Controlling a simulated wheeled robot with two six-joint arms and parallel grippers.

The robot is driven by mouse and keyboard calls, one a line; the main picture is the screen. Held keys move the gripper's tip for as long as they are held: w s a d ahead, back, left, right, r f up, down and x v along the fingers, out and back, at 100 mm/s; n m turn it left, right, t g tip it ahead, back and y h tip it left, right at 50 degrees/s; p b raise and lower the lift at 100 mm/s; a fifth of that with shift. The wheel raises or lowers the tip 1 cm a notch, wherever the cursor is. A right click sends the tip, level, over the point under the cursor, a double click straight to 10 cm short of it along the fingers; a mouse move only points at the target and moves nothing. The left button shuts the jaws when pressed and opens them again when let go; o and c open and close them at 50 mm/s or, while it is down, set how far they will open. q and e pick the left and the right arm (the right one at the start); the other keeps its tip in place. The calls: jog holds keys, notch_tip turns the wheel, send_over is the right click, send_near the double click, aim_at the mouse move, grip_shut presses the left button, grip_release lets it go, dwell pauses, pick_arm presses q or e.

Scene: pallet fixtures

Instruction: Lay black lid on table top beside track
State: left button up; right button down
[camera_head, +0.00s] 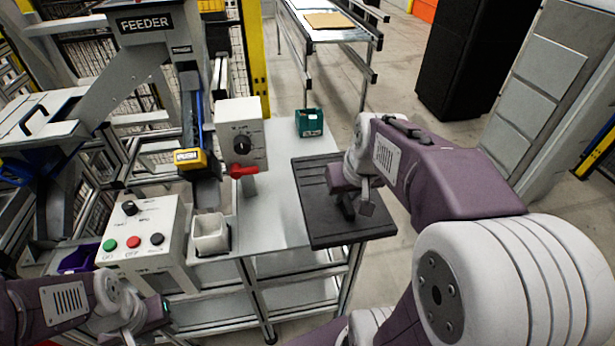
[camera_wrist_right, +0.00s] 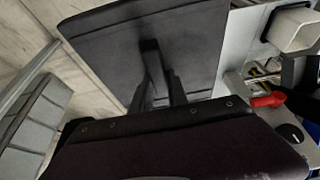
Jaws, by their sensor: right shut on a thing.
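The black lid (camera_head: 316,219) is a flat dark panel at the right side of the grey table top (camera_head: 278,190), overhanging its right edge. I cannot tell if it touches the surface. My right gripper (camera_head: 350,212) is over the lid's right half and shut on it. In the right wrist view, the fingers (camera_wrist_right: 163,92) meet a dark raised bar on the lid (camera_wrist_right: 205,45). The track (camera_head: 204,165), with a yellow PUSH end, comes down left of the lid. My left gripper (camera_head: 140,312) is low at the left; its fingers are unclear.
A white box with a dial (camera_head: 240,140) and red lever stands between track and lid. A green container (camera_head: 310,122) sits behind the lid. A white square cup (camera_head: 210,233) and a button panel (camera_head: 140,235) are at the left. A strip of table top left of the lid is bare.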

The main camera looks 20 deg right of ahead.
aim_at(324, 184)
jog(key=shift+w, duration=0.1)
jog(key=shift+w+f, duration=0.1)
jog(key=shift+f, duration=0.1)
jog(key=w+f, duration=0.2)
jog(key=w, duration=0.1)
jog(key=shift+w+d+f, duration=0.1)
jog(key=shift+w+f, duration=0.1)
jog(key=w+f, duration=0.1)
jog(key=w, duration=0.1)
jog(key=w+f, duration=0.1)
jog(key=w, duration=0.1)
jog(key=w+f, duration=0.1)
jog(key=w, duration=0.1)
jog(key=shift+w+d+f, duration=0.15)
jog(key=shift+w+f, duration=0.15)
jog(key=shift+f, duration=0.05)
jog(key=shift+w+f, duration=0.15)
jog(key=shift+w, duration=0.1)
jog(key=shift+s+f, duration=0.1)
jog(key=shift+s, duration=0.05)
notch_tip(324, 184, down, 3)
jog(key=shift+f, duration=0.1)
jog(key=shift+w+f, duration=0.2)
jog(key=shift+f, duration=0.1)
pick_arm(q)
jog(key=shift+s, duration=0.4)
pick_arm(e)
jog(key=shift+s, duration=0.15)
